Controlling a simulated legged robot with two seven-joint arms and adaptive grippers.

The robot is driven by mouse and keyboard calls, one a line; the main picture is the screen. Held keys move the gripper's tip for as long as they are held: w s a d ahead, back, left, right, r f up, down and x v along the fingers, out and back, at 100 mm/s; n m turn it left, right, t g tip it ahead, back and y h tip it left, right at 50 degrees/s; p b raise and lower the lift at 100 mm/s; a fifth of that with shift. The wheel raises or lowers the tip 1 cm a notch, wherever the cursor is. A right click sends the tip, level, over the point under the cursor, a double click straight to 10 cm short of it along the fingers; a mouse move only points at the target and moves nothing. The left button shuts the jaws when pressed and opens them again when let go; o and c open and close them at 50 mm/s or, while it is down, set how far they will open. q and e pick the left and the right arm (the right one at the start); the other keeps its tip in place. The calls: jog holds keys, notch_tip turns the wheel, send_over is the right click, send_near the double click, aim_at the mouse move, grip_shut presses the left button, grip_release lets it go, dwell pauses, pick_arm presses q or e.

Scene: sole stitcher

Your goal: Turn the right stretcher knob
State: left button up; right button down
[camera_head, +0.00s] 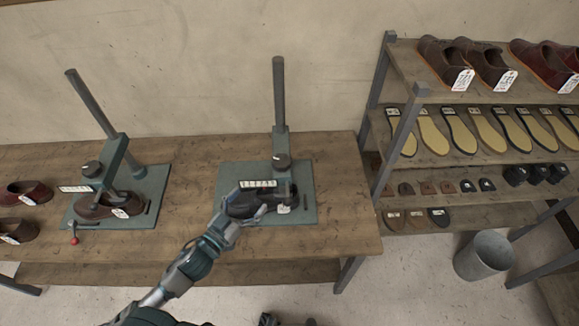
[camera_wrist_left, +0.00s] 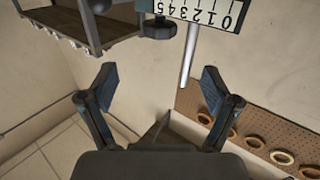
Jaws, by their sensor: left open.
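The right stretcher (camera_head: 279,100) stands on the bench with a grey base plate, an upright post and a white number scale (camera_head: 258,184). Its dark round knob (camera_head: 282,161) sits on the arm above the scale. In the left wrist view a dark knob (camera_wrist_left: 158,28) shows at the top, beside the upside-down number scale (camera_wrist_left: 207,12). My left gripper (camera_head: 250,200) is low at the front of the right stretcher, over a dark shape with a white tag. In the wrist view my left gripper (camera_wrist_left: 158,86) has its fingers wide apart with nothing between them. The knob is beyond the fingers, apart from them.
The left stretcher (camera_head: 112,160) holds a brown shoe (camera_head: 100,208) and has a red-tipped lever (camera_head: 74,240). Loose shoes lie at the bench's left end. A shelf rack (camera_head: 400,125) with shoes and soles stands at right, a metal bucket (camera_head: 484,256) below.

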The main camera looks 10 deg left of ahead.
aim_at(282, 163)
pick_arm(q)
jog(key=p+x, duration=0.1)
jog(key=x, duration=1.4)
jog(key=shift+d, duration=0.15)
jog(key=shift+w, duration=0.55)
pick_arm(e)
jog(key=s, duration=0.3)
jog(key=shift+s+d+r, duration=0.15)
jog(key=shift+s+d, duration=0.1)
pick_arm(q)
jog(key=shift+d+p, duration=0.1)
jog(key=shift+p, duration=0.2)
jog(key=c, duration=1.1)
